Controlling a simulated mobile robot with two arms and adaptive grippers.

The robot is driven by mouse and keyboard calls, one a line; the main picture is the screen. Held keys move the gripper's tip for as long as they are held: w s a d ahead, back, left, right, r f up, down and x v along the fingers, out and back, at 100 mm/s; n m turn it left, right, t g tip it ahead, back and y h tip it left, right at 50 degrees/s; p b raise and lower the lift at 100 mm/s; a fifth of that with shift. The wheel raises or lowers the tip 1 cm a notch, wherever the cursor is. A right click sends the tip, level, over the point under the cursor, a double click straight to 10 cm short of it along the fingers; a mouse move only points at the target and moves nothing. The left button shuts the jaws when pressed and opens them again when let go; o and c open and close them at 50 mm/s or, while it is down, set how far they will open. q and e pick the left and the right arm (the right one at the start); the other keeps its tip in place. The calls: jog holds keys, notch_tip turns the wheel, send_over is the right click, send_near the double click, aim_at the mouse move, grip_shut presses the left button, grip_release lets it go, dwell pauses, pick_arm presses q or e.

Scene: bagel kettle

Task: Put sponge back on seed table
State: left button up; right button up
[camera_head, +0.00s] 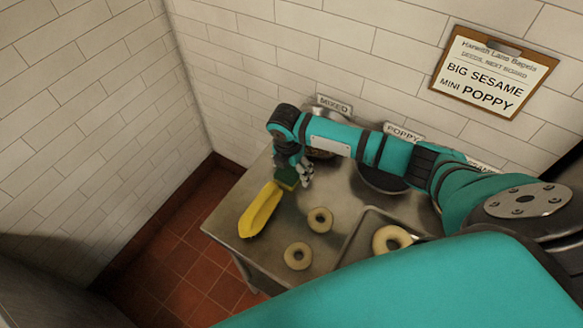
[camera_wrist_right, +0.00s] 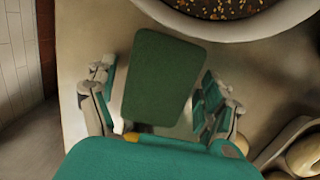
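The sponge (camera_head: 287,178) shows its dark green face near the back left of the metal table (camera_head: 232,205). In the right wrist view the sponge (camera_wrist_right: 163,78) lies between the two fingers of my right gripper (camera_wrist_right: 160,85). Narrow gaps seem to show between the fingers and the sponge's sides, so the gripper looks open around it. In the head view my right gripper (camera_head: 300,170) is low over the table, partly hiding the sponge. Whether the sponge's underside rests flat on the table is hidden. My left gripper is not in view.
Two bagels (camera_head: 320,219) (camera_head: 298,256) lie on bare metal; another bagel (camera_head: 391,240) is on a tray (camera_head: 352,238). A seed bowl (camera_wrist_right: 235,20) stands close by. Labels (camera_head: 334,104) line the wall.

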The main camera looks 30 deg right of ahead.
aim_at(289, 172)
jog(key=shift+r, duration=0.25)
notch_tip(289, 172, up, 12)
jog(key=a+b, duration=0.1)
jog(key=shift+s, duration=0.35)
jog(key=shift+a+f, duration=0.15)
jog(key=shift+f, duration=0.05)
